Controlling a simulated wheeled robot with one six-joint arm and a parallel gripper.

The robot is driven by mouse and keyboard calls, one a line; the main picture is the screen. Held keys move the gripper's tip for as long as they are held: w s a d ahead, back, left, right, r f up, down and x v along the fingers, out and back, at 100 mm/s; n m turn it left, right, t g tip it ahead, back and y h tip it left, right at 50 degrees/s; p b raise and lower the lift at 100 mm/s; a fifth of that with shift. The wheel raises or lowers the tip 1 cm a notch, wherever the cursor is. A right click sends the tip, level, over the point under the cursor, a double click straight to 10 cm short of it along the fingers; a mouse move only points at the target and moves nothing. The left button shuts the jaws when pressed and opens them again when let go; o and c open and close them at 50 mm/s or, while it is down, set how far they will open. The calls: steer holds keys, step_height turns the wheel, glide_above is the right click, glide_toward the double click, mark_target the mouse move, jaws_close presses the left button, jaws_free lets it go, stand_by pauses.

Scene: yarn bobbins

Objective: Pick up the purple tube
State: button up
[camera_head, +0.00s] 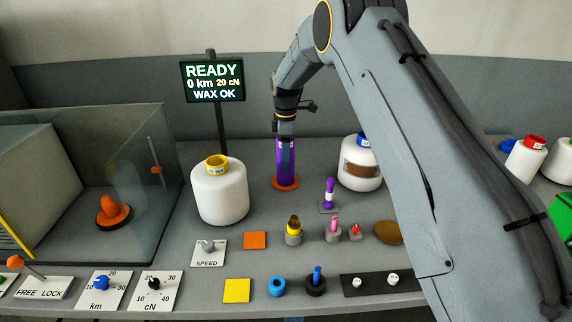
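A tall purple tube (279,170) stands upright on a flat orange disc (286,184) at the back middle of the grey table. My gripper (287,150) points down at the tube from above. A grey finger overlaps the tube's upper part. Whether the finger is inside the tube, in front of it or gripping it, I cannot tell. The other finger is not clearly visible. A smaller purple piece with a white band (329,194) stands on a grey plate to the right.
A white bobbin with a yellow top (219,193) stands left of the tube; a white bobbin with a brown band (361,180) stands right. A display on a post (213,82) rises behind. A glass-sided box (126,245) is far left. Small parts and dials line the front.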

steer(key=c, duration=0.7)
steer(key=shift+c, duration=0.2)
step_height(320, 180, up, 10)
steer(key=b, duration=0.3)
